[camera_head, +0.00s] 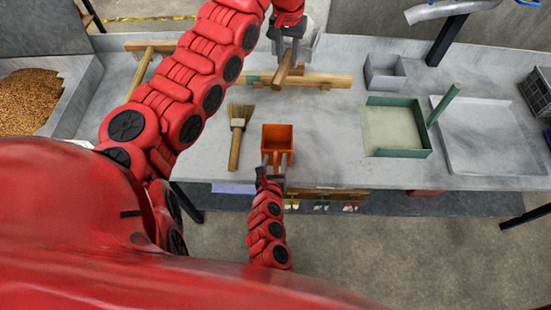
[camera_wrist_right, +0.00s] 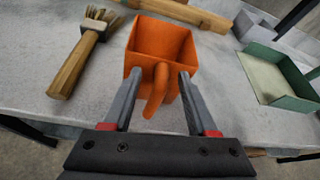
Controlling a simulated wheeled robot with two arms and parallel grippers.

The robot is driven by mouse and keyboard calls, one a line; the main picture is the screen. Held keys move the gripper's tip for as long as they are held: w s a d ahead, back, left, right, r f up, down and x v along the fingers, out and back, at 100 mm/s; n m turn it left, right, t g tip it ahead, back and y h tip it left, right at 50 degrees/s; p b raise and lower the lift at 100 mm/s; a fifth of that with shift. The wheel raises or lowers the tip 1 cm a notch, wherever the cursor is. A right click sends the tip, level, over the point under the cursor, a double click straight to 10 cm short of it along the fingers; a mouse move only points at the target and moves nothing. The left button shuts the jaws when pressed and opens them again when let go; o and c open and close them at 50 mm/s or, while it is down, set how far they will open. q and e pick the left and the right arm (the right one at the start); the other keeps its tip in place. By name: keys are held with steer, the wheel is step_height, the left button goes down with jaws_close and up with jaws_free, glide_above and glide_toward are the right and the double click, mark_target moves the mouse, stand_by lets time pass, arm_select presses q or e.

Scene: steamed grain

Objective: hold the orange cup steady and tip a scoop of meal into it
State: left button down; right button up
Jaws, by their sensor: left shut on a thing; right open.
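The orange cup (camera_head: 277,133) is square and stands upright near the table's front edge, its handle towards me. It also shows in the right wrist view (camera_wrist_right: 160,42), and its inside looks empty. My right gripper (camera_head: 274,163) is open, with one finger on each side of the cup's handle (camera_wrist_right: 157,92). My left gripper (camera_head: 290,60) is shut on a brown wooden handle (camera_head: 281,75) behind the cup, above the wooden beam. A pale grey part beside this gripper looks like the scoop's pan (camera_head: 313,42); its contents are hidden.
Brown meal (camera_head: 28,100) lies in a grey bin at the left. A brush (camera_head: 238,130) lies left of the cup. A wooden beam (camera_head: 325,80) runs behind it. A green-walled tray (camera_head: 395,154) and a small grey box (camera_head: 385,82) stand right. The tabletop between cup and tray is clear.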

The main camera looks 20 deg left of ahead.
steer(key=shift+w+f, duration=0.1)
steer(key=shift+w, duration=0.1)
jaws_close()
stand_by(1.1)
jaws_free()
steer(key=shift+s, duration=0.1)
